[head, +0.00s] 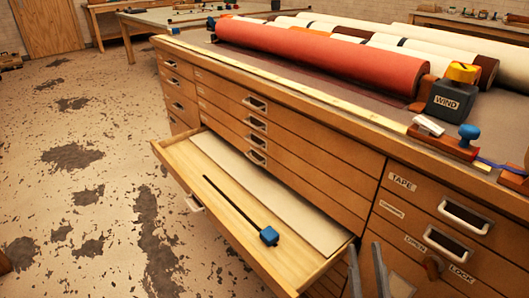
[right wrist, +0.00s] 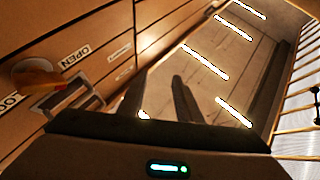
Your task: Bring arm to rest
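My right gripper (head: 365,252) shows at the bottom edge of the head view, in front of the cabinet's lower right part. Its two fingers stand apart with nothing seen between them. In the right wrist view the gripper (right wrist: 160,82) also has a gap between its fingers, and the wooden drawer fronts lie to its left. My left gripper is in neither view.
The wooden cabinet (head: 320,140) has a long drawer (head: 180,163) pulled out, holding a pale sheet and a dark rod with a blue end (head: 269,236). A red roll (head: 320,55) and a WIND box (head: 452,97) sit on top.

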